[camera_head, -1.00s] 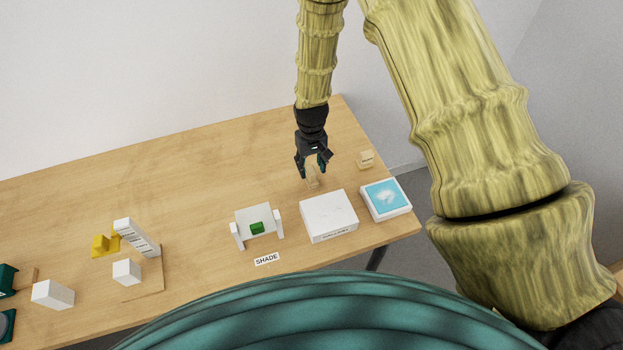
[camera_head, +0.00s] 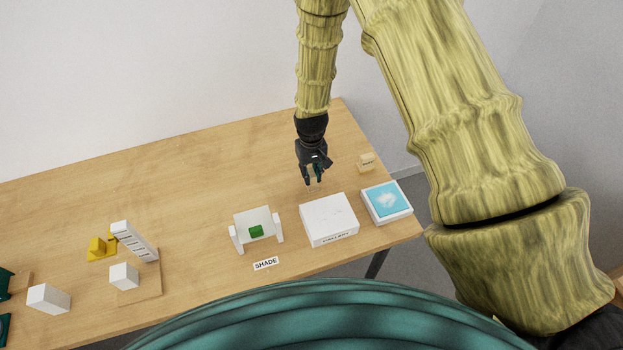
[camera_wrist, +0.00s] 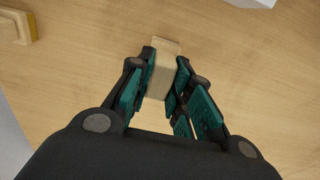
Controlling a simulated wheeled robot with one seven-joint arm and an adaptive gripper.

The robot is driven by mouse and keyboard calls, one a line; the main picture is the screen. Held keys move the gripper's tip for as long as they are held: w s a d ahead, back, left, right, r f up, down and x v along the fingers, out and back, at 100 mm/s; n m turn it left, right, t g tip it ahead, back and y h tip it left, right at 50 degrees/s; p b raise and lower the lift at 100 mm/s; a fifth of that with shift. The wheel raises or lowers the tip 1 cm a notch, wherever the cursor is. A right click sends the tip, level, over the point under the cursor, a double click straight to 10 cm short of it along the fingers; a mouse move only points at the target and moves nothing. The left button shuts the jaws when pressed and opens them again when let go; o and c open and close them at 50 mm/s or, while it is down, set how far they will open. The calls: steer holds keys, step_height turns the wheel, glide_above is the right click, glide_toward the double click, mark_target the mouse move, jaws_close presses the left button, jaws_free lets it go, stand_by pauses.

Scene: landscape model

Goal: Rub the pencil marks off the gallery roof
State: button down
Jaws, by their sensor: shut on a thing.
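The gallery (camera_head: 328,218) is a white box with a label on its front face. Faint marks show on its white roof, too small to make out clearly. My gripper (camera_head: 314,178) is just behind the gallery in the head view. It is shut on a small beige block (camera_wrist: 162,78), which stands between the teal finger pads in the wrist view. The block's lower part is partly hidden by the fingers. I cannot tell whether it still touches the table.
A small labelled beige block (camera_head: 366,162) lies right of my gripper. A white tile with a blue top (camera_head: 387,201) sits right of the gallery. The back table is clear.

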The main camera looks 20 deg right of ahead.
steer(key=shift+r, duration=0.15)
steer(key=shift+r+p, duration=1.75)
steer(key=shift+r, duration=1.15)
